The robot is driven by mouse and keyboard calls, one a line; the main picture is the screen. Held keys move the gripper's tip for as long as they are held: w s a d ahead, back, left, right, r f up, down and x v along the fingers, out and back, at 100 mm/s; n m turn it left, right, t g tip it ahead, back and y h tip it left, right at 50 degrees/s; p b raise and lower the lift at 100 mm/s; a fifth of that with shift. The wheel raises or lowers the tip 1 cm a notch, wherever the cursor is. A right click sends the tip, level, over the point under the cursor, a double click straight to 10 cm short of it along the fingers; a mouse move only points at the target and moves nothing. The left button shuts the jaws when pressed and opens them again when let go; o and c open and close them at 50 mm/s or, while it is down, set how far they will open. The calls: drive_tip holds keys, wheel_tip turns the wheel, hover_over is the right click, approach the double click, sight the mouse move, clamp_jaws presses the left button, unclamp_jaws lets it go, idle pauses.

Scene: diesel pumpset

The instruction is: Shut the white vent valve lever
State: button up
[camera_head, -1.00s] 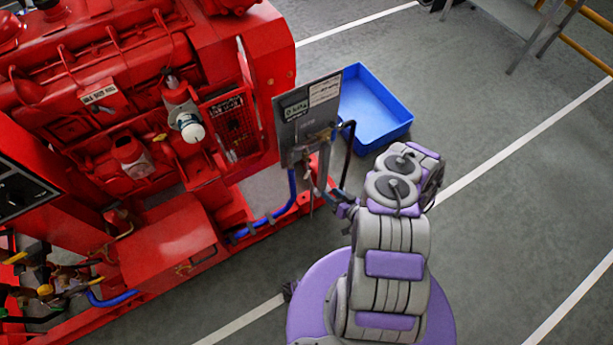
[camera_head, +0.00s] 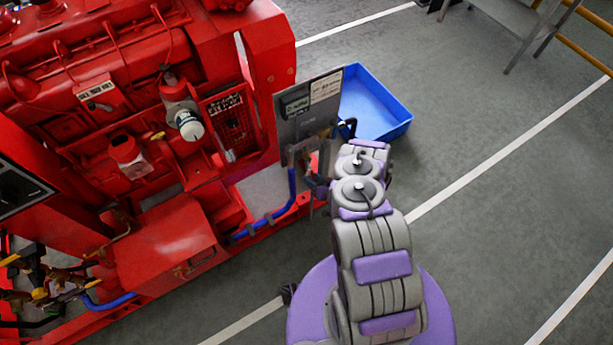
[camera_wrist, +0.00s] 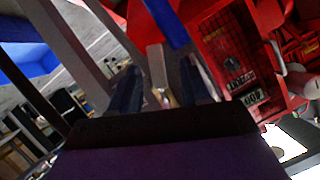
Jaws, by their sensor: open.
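A pale, whitish lever (camera_wrist: 156,70) with a brass-coloured part at its base shows in the wrist view. I take it for the vent valve lever. My gripper (camera_wrist: 160,88) is open, with one dark finger on each side of the lever. I cannot tell whether either finger touches it. In the head view my gripper (camera_head: 316,183) is at the lower edge of the grey panel (camera_head: 305,108), beside the red pumpset. I cannot make out the lever there; my gripper and arm cover part of that spot.
The red pumpset (camera_head: 180,240) fills the left side. A blue pipe (camera_head: 290,190) runs down below the panel, close to my gripper. A blue tray (camera_head: 392,128) lies on the floor behind the panel.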

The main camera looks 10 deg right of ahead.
sight(308, 174)
drive_tip(key=b+x, duration=0.1)
drive_tip(key=x, duration=0.3)
drive_tip(key=shift+w+d, duration=0.1)
drive_tip(key=shift+w, duration=0.1)
drive_tip(key=shift+d, duration=0.15)
clamp_jaws()
idle(0.4)
